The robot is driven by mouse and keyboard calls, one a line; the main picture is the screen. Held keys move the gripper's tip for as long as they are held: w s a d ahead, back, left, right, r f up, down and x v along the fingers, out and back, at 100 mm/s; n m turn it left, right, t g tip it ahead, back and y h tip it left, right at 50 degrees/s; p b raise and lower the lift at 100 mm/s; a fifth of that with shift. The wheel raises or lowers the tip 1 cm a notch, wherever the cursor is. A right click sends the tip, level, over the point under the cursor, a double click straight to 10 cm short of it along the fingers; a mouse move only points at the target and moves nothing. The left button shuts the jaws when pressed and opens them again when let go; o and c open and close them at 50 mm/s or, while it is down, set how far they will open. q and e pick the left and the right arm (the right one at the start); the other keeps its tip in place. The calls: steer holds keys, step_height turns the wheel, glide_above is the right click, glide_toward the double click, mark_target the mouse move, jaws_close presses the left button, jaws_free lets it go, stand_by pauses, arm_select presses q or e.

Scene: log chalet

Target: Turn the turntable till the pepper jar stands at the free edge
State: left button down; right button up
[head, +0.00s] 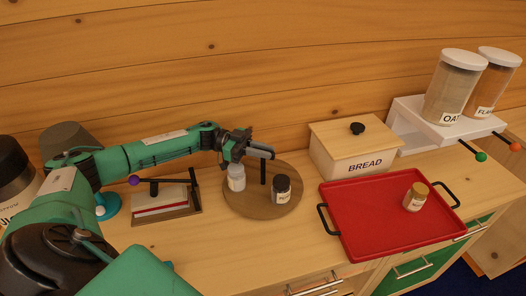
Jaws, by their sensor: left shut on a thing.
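The turntable (252,208) is a round wooden disc on the counter, left of the bread box. A dark upright peg (263,172) stands on it. A dark jar with a black lid, seemingly the pepper jar (281,190), stands upright on the disc's front right part; its label is too small to read surely. A pale jar (236,178) stands on the left part, close below my gripper. My left gripper (265,153) reaches over the disc from the left and is shut on the top of the peg. My right gripper is not in view.
A red tray (365,236) with black handles holds a gold-lidded jar (415,196). The bread box (357,158) stands behind it. Dispensers (455,88) stand at the back right. A wooden device with a purple-knobbed lever (165,206) lies left of the turntable. Bare counter lies in front.

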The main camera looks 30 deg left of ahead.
arm_select(q)
steer(key=c, duration=1.4)
jaws_free()
steer(key=shift+o, duration=0.2)
steer(key=shift+r, duration=0.15)
